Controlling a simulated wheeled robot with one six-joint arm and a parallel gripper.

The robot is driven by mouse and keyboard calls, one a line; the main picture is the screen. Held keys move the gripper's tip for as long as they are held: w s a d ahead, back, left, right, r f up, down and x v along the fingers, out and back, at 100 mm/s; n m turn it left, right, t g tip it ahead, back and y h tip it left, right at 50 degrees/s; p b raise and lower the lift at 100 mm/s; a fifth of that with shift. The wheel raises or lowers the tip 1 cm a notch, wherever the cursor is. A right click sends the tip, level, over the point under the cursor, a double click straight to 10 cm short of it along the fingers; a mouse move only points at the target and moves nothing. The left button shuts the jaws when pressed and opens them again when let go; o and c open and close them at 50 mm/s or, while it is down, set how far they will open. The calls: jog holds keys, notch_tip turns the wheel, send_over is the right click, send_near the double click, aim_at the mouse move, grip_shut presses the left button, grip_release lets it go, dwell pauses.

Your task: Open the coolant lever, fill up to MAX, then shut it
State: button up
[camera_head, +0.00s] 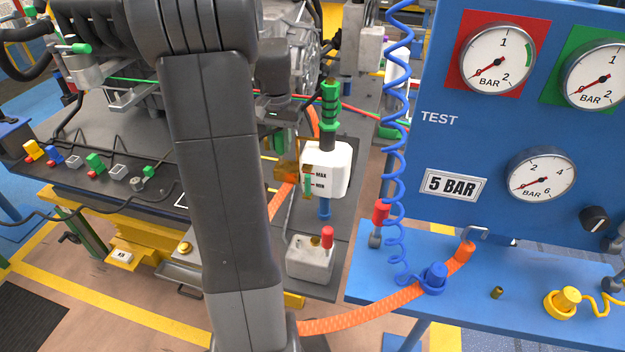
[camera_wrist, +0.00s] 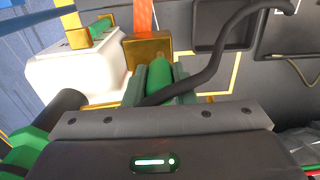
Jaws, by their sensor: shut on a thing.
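The white coolant reservoir (camera_head: 338,172) with MAX and MIN marks stands upright on the dark bench in the head view. Green shows in its sight strip (camera_head: 307,184), but the exact level is too small to read. The reservoir also shows at the left of the wrist view (camera_wrist: 85,78). A brass block (camera_wrist: 150,46) sits beside it. My gripper (camera_wrist: 160,78) is shut on the green coolant lever (camera_wrist: 160,73), just in front of the brass block. In the head view the lever and fingertips are hard to make out behind my arm.
A green ribbed fitting (camera_head: 330,104) rises above the reservoir. A grey box with a red knob (camera_head: 328,237) stands in front. A blue gauge panel (camera_head: 470,130), a coiled blue hose (camera_head: 393,130) and an orange hose (camera_head: 360,320) are at right. A black hose (camera_wrist: 215,55) passes close to my fingers.

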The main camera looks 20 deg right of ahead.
jog(key=o, duration=0.8)
jog(key=shift+w+d, duration=0.1)
jog(key=shift+w, duration=0.05)
jog(key=shift+o, duration=0.2)
jog(key=shift+r, duration=0.1)
notch_tip(320, 180, up, 8)
jog(key=p, duration=0.6)
jog(key=shift+p, duration=0.35)
jog(key=shift+f, duration=0.2)
notch_tip(320, 180, down, 8)
jog(key=b, duration=0.7)
jog(key=shift+f, duration=0.1)
jog(key=shift+s+a+r, duration=0.25)
jog(key=shift+s+a, duration=0.1)
jog(key=shift+s, duration=0.15)
